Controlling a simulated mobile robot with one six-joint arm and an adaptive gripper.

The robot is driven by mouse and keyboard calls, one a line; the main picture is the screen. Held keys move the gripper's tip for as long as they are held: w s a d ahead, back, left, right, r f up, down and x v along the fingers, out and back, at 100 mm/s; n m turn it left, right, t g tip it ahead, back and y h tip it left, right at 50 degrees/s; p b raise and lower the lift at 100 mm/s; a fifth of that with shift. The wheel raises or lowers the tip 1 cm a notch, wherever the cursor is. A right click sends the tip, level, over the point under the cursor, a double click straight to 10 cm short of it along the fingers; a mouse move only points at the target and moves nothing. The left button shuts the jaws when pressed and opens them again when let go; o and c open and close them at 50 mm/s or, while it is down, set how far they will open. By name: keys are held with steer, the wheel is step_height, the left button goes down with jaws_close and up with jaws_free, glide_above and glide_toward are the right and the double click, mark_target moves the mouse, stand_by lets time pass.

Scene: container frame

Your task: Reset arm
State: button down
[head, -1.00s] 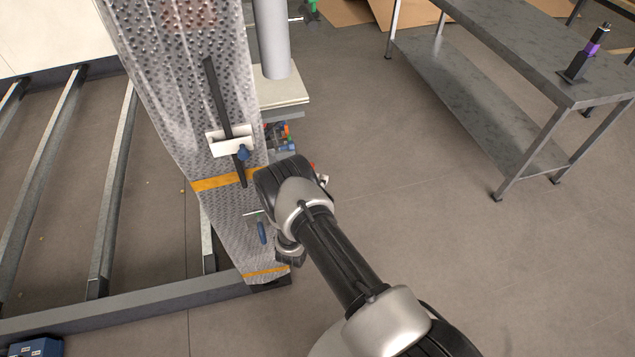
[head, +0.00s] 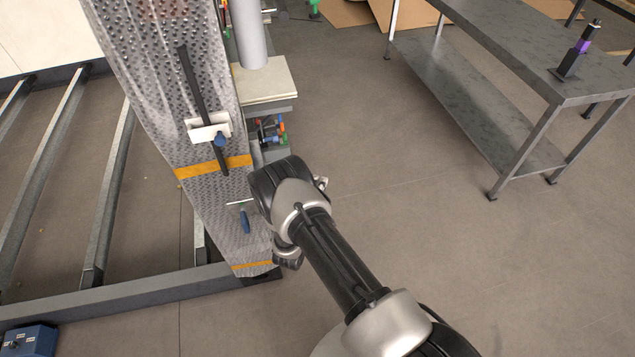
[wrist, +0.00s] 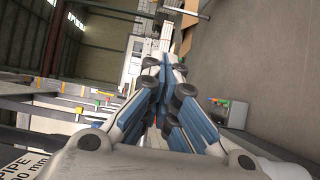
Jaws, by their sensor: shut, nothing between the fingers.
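My gripper (wrist: 163,100) fills the middle of the wrist view, its fingers drawn together with nothing held between them. In the head view my arm reaches from the bottom right toward the bubble-wrapped panel (head: 160,95). The fingers cannot be made out in the head view, where the wrist joints hide them. The panel leans upright, with orange bands, a black strip (head: 193,85) and a white bracket (head: 205,130) on it. My wrist is close to the panel's lower right edge; I cannot tell whether they touch.
A grey metal table (head: 510,50) with a lower shelf stands at the right, bearing a black and purple tool (head: 577,52). A steel floor frame (head: 120,299) lies at the left. A blue box (head: 30,340) is at the bottom left. The floor between panel and table is clear.

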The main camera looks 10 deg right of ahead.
steer(key=s+d+p, duration=0.2)
steer(key=s+d, duration=0.2)
steer(key=s, duration=0.2)
